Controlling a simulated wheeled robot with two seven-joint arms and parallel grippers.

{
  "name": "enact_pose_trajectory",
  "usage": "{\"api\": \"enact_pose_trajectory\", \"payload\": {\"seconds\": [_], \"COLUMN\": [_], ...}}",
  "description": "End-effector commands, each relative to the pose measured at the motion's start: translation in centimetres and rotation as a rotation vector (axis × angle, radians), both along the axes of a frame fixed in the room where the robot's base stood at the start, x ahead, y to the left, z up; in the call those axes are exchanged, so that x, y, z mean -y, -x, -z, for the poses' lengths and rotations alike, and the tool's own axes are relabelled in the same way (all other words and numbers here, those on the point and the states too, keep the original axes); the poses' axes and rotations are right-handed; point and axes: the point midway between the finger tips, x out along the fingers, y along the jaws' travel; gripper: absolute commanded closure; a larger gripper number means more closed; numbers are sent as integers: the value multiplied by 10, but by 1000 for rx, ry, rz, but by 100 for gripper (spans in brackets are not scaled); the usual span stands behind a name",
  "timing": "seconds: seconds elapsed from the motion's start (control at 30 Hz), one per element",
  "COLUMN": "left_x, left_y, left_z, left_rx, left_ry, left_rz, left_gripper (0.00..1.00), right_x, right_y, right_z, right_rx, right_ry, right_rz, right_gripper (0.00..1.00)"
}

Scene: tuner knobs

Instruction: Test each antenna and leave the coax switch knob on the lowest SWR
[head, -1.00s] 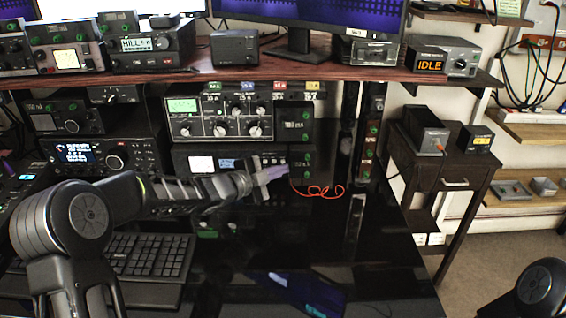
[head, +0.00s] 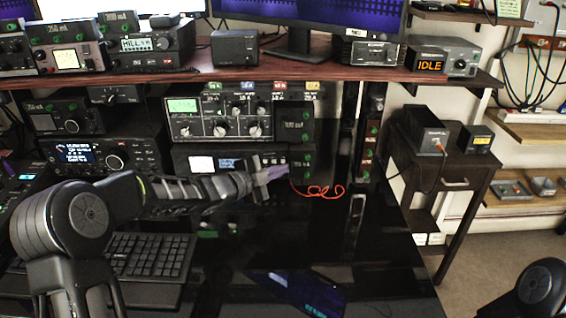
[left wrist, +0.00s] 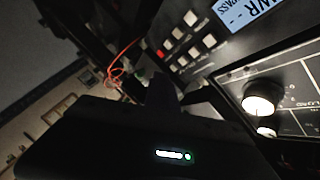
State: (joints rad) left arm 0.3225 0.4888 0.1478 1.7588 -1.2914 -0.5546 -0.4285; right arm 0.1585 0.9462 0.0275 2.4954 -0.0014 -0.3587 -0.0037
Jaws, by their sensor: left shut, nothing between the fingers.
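My left gripper (head: 282,172) is shut and empty in front of the lower radio unit on the desk. Its dark fingers (left wrist: 162,92) show in the left wrist view, close to that unit's small buttons. The unit's lit blue display (head: 229,163) is partly legible in the left wrist view (left wrist: 245,10), with "WR", dashes and "PASS". Above it stands a tuner (head: 220,119) with a green-lit meter and several light knobs. A lit knob (left wrist: 262,97) marked "LOAD" shows in the left wrist view. I cannot tell which knob is the coax switch. My right gripper is out of view.
A box reading "IDLE" (head: 431,66) with a knob stands on the upper shelf. An orange cable (head: 322,191) lies on the glossy desk right of my gripper. A keyboard (head: 150,257) lies below my left arm. The desk's front right is mostly clear.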

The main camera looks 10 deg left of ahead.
Motion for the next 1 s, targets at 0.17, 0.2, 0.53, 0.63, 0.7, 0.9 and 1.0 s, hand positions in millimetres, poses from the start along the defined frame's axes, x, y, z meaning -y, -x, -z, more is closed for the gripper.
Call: {"api": "enact_pose_trajectory", "payload": {"seconds": [0.17,0.2,0.53,0.63,0.7,0.9,1.0], "left_x": [-1,-1,-2,-2,-2,-3,-3], "left_y": [-5,-6,-8,-8,-8,-10,-12], "left_z": [-1,-1,0,0,0,-1,-1], "left_rx": [0,0,0,0,0,0,0], "left_ry": [1,0,0,0,0,0,0], "left_rz": [0,0,0,0,0,0,0], "left_gripper": [100,100,100,100,100,100,100], "right_x": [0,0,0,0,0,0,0], "right_y": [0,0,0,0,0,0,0], "right_z": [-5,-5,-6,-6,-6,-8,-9], "right_rx": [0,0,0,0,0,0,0], "right_ry": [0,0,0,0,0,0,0], "right_rz": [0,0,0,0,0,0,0], "right_gripper": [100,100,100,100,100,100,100]}}
